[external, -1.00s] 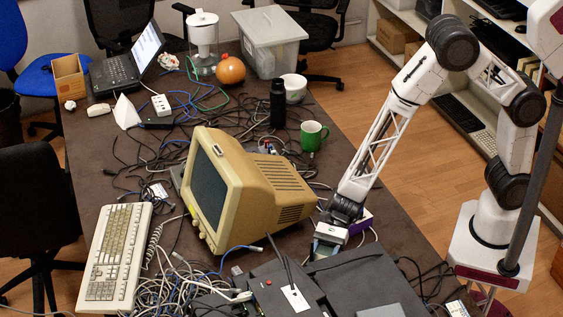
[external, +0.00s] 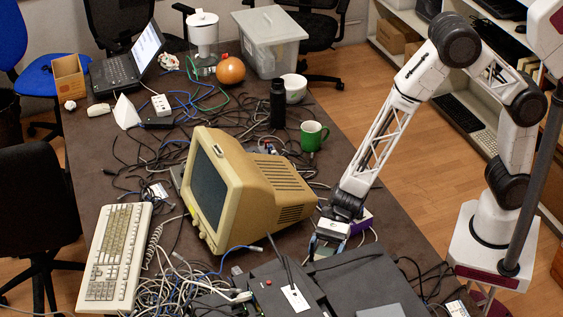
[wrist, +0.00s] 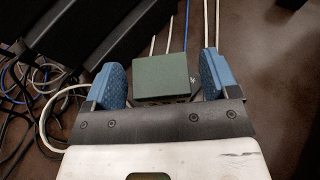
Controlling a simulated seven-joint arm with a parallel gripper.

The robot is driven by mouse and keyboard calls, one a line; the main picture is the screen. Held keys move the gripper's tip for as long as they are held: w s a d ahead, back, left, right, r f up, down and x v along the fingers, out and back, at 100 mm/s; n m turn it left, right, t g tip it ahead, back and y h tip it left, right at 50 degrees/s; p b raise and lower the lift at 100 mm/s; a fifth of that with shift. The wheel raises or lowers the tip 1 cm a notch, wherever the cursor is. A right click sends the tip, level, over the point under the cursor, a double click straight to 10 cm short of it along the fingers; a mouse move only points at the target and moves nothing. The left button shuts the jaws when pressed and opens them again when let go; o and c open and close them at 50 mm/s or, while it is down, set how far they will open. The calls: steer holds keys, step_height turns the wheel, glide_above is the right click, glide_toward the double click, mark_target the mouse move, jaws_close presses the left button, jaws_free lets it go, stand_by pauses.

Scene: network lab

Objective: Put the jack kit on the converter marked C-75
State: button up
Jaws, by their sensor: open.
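My gripper (external: 327,240) is low over the dark table, just right of the beige monitor. In the wrist view its two blue finger pads (wrist: 162,68) are apart. A small dark green box (wrist: 166,79) lies between them, with narrow gaps showing at its sides. Small openings show along its near edge. I cannot tell whether it is the jack kit or a converter, and no C-75 marking is readable. A purple box (external: 361,221) stands just right of the gripper in the external view, partly hidden by my arm.
The beige monitor (external: 265,190) stands close left of my gripper. Dark flat equipment (external: 355,285) lies in front. Loose cables (external: 200,275) cover much of the table, and white and blue cables run beyond the green box. A green mug (external: 313,135) stands farther back.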

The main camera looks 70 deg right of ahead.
steer(key=v, duration=1)
steer(key=shift+d, duration=0.15)
steer(key=shift+r, duration=0.2)
stand_by(0.6)
steer(key=s+d+r+n+g+h, duration=0.1)
steer(key=s+d+r+n+h, duration=0.2)
steer(key=d+r, duration=0.35)
steer(key=s+d+r+n+g+h, duration=0.1)
steer(key=s+d+r+n, duration=0.3)
steer(key=d+r+n, duration=0.25)
steer(key=s+d+r+n+t+h, duration=0.2)
steer(key=s+d+r+n+h, duration=0.2)
steer(key=d, duration=0.7)
steer(key=s+d+r+n+t+h, duration=0.2)
steer(key=s+d+r+n+h, duration=0.2)
steer(key=s+d+r, duration=0.4)
steer(key=s+d+h, duration=0.1)
steer(key=s+d, duration=0.1)
steer(key=d, duration=0.2)
steer(key=shift+s+d+r+t+h, duration=0.15)
steer(key=shift+s+r+t+h, duration=0.15)
steer(key=shift+h, duration=0.1)
